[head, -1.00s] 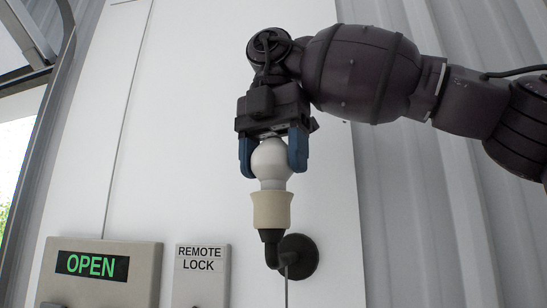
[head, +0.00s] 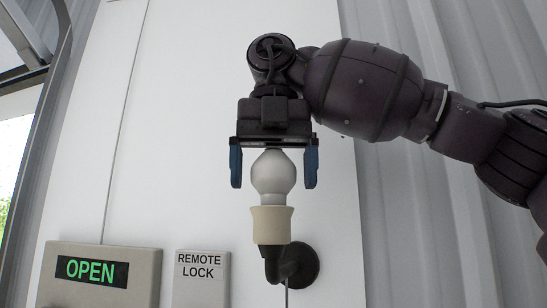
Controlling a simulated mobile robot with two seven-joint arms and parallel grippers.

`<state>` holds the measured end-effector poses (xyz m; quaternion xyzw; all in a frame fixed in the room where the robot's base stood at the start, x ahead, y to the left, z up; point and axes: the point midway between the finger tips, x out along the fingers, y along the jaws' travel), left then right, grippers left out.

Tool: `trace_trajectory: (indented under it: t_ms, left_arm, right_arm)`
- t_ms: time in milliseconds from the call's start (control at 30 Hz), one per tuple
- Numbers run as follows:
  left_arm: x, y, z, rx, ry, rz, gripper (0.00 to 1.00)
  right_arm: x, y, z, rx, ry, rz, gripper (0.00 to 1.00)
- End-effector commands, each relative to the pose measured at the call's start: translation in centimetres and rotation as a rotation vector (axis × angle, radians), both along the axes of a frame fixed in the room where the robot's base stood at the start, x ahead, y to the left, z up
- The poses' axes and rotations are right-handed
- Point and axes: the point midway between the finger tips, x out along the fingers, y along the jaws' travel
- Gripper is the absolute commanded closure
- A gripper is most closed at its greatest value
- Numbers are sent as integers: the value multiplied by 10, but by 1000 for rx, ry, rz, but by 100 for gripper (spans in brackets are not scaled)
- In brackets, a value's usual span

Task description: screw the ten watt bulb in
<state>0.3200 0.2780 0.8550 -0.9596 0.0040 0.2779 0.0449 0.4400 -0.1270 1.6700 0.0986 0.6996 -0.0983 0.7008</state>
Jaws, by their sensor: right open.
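A frosted white bulb (head: 273,175) stands upright with its lower end in a cream socket (head: 271,226). The socket sits on a black elbow fitting (head: 272,264) that is fixed to the white wall panel. My right gripper (head: 273,170) comes from above and is open, with one blue finger on each side of the bulb's upper part and a gap on both sides. The bulb's base is hidden inside the socket, and no wattage marking can be read. My left gripper is not in view.
A box with a green OPEN sign (head: 92,270) and a REMOTE LOCK box (head: 201,279) are on the wall at the lower left. The white panel (head: 170,110) left of the gripper is clear. Corrugated wall (head: 430,220) lies to the right.

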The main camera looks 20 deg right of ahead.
Motion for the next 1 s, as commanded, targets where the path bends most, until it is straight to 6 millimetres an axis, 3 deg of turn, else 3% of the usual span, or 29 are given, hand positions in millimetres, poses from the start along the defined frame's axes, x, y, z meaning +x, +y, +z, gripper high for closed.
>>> trace_trajectory:
  t_ms: [233, 1000]
  left_arm:
    - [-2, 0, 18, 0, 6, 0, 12]
    - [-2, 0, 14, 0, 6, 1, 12]
  right_arm:
    - [1, -1, 1, 0, 3, 293, 12]
    - [0, 0, 0, -1, 0, 1031, 12]
